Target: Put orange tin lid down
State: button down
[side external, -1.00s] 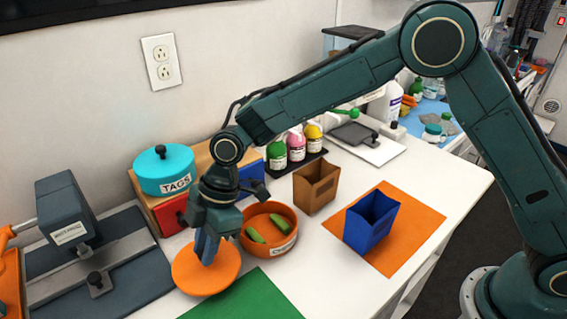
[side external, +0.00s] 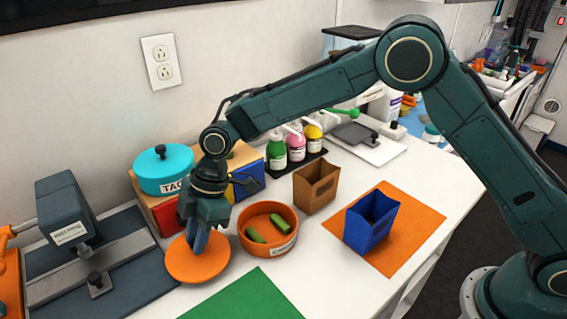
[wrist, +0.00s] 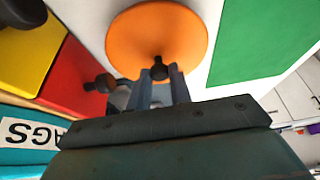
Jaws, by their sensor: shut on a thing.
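The orange tin lid (side external: 205,266) is a flat round disc at the lower left of the side view, low over the white table or touching it; I cannot tell which. My gripper (side external: 198,246) points down at its middle and is shut on its small dark knob. In the wrist view the lid (wrist: 152,32) lies beyond the fingertips, with the dark knob (wrist: 158,70) between my gripper's fingers (wrist: 160,80). The open orange tin (side external: 246,227) stands just right of the lid, with green pieces (side external: 278,225) inside.
A green mat (side external: 245,298) lies in front. A teal tin (side external: 165,178) stands on coloured drawers (side external: 170,215) behind. A dark press (side external: 75,220) is at left. A brown box (side external: 316,190) and a blue box (side external: 368,228) on an orange mat (side external: 415,225) are at right.

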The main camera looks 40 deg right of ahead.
jog(key=c, duration=1.3)
grip_release()
jog(key=shift+f, duration=0.1)
jog(key=v, duration=1.2)
jog(key=shift+d, duration=0.1)
